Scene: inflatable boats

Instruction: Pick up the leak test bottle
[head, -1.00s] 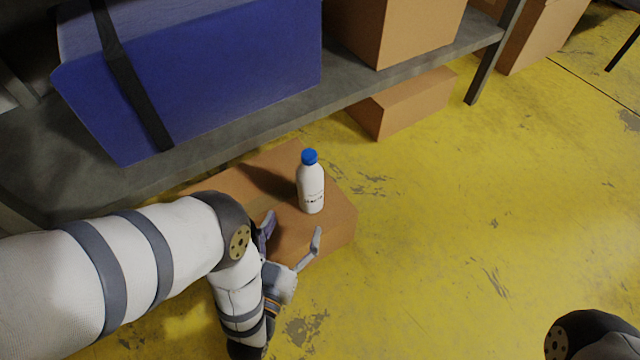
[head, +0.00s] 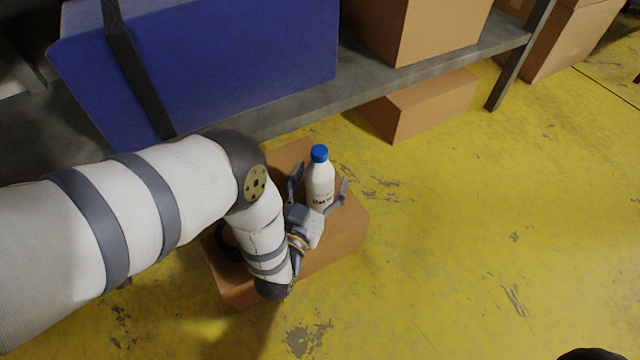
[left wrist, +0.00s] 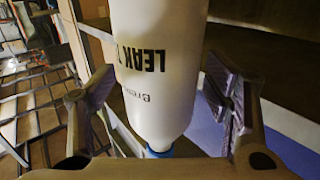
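The leak test bottle (head: 320,182) is white with a blue cap and stands upright on a cardboard box (head: 345,228). My left gripper (head: 319,182) is open, with one finger on each side of the bottle. In the left wrist view the bottle (left wrist: 163,70) fills the middle between the two fingers of the gripper (left wrist: 160,105), with a visible gap on each side. Its printed label reads "LEAK", and the rest of the text is partly cut off. My right gripper is out of view.
A grey shelf (head: 400,75) stands behind the box and bears a large blue case (head: 230,70) with a black strap and a cardboard box (head: 420,25). Another box (head: 425,105) sits under the shelf. The yellow floor (head: 480,220) to the right is clear.

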